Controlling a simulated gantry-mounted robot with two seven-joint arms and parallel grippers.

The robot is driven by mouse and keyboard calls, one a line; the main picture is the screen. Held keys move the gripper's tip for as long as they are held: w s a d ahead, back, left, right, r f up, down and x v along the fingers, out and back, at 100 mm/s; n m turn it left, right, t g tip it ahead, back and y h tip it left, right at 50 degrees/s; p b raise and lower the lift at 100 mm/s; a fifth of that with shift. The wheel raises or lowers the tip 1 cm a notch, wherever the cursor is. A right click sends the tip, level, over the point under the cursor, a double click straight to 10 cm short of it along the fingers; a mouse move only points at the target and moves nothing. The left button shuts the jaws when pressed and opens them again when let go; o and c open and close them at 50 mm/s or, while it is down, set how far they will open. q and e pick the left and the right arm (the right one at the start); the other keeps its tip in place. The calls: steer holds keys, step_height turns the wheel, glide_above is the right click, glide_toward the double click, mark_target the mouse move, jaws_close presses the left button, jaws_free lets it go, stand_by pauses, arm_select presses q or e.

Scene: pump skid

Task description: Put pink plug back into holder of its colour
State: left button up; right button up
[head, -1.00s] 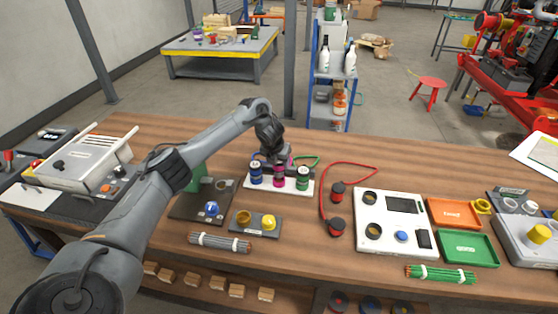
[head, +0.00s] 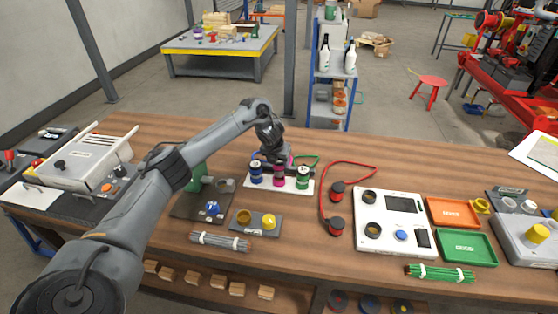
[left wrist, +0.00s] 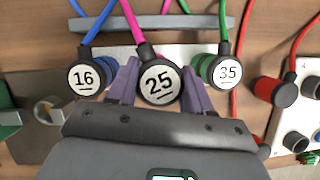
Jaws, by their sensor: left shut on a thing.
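The pink plug (head: 279,176) stands between the blue plug (head: 256,173) and the green plug (head: 303,177) at the white holder strip (head: 267,188). In the left wrist view the pink plug (left wrist: 159,82) bears the number 25 and has a pink cable. My left gripper (head: 281,164) is behind the plugs, and its two purple fingers (left wrist: 158,88) are shut on the pink plug. The blue plug (left wrist: 84,78) shows 16 and the green plug (left wrist: 228,71) shows 35. The pink plug's lower end is hidden, so I cannot tell whether it is seated. My right gripper is out of view.
Two red-and-black plugs (head: 337,190) with red cable lie to the right, beside a white panel box (head: 391,248). A dark plate (head: 186,208) with a blue part and a cable bundle (head: 220,242) are in front left. Orange (head: 453,212) and green (head: 467,247) trays are farther right.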

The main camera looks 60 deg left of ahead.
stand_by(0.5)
arm_select(q)
steer(key=shift+f, duration=0.6)
steer(key=shift+f+b, duration=0.4)
steer(key=shift+f, duration=0.75)
stand_by(0.3)
steer(key=o, duration=1.3)
steer(key=shift+o, duration=0.2)
steer(key=shift+r, duration=0.1)
